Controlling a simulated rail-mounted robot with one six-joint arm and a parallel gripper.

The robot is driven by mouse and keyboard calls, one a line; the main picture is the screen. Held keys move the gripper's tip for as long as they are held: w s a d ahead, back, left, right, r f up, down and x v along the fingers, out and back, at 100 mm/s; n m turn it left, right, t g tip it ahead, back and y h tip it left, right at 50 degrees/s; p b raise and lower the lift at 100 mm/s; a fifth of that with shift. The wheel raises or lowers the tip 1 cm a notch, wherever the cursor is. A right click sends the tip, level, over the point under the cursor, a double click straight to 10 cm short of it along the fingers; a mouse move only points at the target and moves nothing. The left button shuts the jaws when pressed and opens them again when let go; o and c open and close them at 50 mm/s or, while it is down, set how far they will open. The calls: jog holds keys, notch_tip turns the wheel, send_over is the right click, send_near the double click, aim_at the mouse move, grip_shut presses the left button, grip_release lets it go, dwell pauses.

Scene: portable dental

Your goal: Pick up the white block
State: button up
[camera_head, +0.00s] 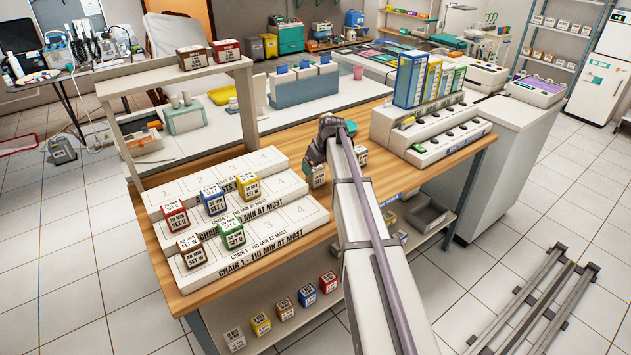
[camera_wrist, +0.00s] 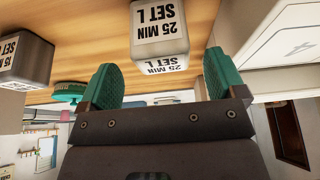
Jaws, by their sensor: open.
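My gripper (camera_head: 328,138) is over the wooden counter in the head view, partly hidden by my arm. In the wrist view my gripper (camera_wrist: 162,80) shows two green fingers spread apart with nothing between them. A pale block (camera_wrist: 160,32) labelled "25 MIN SET L" stands just beyond the fingertips, roughly in line with the gap, its label upside down. In the head view two pale blocks, one at left (camera_head: 318,177) and one at right (camera_head: 361,157), stand beside my gripper; which is SET L is unclear.
A stepped white rack (camera_head: 288,213) at left holds several coloured blocks on its tiers. A white unit with upright coloured boxes (camera_head: 432,148) stands at right. More blocks sit on the lower shelf (camera_head: 290,335), and two are on the raised shelf (camera_head: 212,70).

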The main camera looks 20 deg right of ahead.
jog(key=b+x, duration=0.3)
jog(key=x, duration=0.2)
jog(key=shift+a+b, duration=0.1)
jog(key=shift+b, duration=0.25)
jog(key=shift+r, duration=0.25)
jog(key=c, duration=1)
